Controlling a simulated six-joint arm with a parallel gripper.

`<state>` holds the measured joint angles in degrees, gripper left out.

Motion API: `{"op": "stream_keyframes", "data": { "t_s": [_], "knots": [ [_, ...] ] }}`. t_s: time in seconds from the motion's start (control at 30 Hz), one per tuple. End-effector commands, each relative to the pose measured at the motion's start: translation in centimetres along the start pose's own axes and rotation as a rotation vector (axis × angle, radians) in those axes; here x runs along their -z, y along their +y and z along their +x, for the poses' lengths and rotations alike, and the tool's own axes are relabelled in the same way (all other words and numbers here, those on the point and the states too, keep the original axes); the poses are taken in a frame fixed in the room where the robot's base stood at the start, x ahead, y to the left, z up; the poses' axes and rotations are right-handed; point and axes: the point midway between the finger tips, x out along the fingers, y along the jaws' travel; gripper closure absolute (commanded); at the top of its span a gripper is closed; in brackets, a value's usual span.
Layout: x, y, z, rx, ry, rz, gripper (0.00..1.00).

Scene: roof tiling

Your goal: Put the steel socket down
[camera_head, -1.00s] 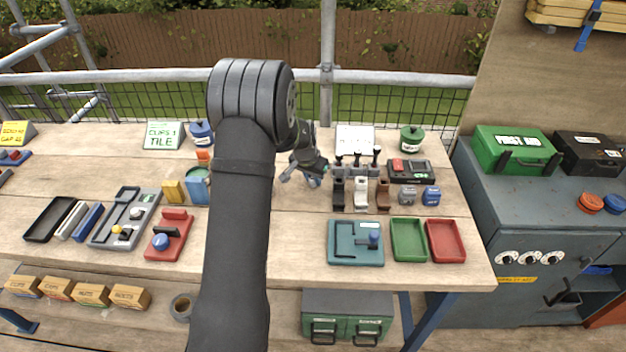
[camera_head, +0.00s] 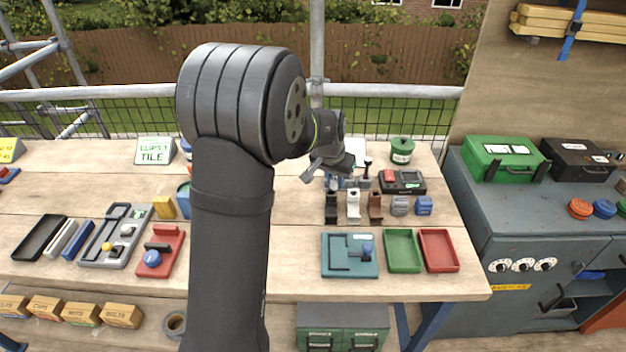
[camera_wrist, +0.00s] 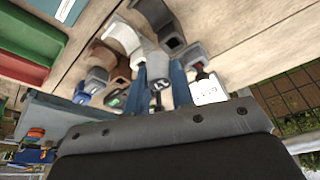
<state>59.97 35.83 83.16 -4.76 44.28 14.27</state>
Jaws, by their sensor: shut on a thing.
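My gripper (camera_head: 335,184) is over the back of the workbench, behind the black, white and brown holders. In the wrist view its two blue fingers (camera_wrist: 160,85) are shut on a small grey piece with a white mark, which looks to be the steel socket (camera_wrist: 158,97). Much of the socket is hidden between the fingers, and in the head view I cannot make it out. I cannot tell whether it touches anything below. The black holder (camera_head: 331,207), white holder (camera_head: 353,206) and brown holder (camera_head: 375,207) stand in a row just in front of the gripper.
A grey block (camera_head: 399,206) and a blue block (camera_head: 424,206) stand right of the holders. A dark device (camera_head: 403,182) and a green pot (camera_head: 401,151) are behind them. A teal tray (camera_head: 350,270), green tray (camera_head: 402,265) and red tray (camera_head: 438,265) lie in front.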

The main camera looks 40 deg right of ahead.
Motion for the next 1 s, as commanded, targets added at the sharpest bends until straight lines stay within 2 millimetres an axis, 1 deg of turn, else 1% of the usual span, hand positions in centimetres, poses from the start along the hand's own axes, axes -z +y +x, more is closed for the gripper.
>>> {"op": "stream_keyframes", "data": {
  "t_s": [0.07,0.17,0.2,0.3,0.4,0.53,0.67,0.9,1.0],
  "knots": [
    [0.6,-1.4,-0.1,0.004,0.001,-0.011,1.00],
    [1.5,-4.8,0.1,0.009,0.001,-0.029,1.00],
    [1.9,-6.3,0.1,0.011,0.001,-0.037,1.00],
    [2.5,-9.9,0.3,0.016,0.002,-0.049,1.00],
    [2.9,-12.7,0.4,0.019,0.003,-0.059,1.00],
    [3.0,-15.0,0.5,0.020,0.003,-0.065,1.00],
    [2.6,-17.3,1.6,0.021,0.002,-0.067,1.00],
    [1.5,-22.7,4.8,0.020,0.001,-0.067,1.00],
    [1.2,-24.6,5.9,0.020,0.002,-0.066,1.00]
  ]
}}
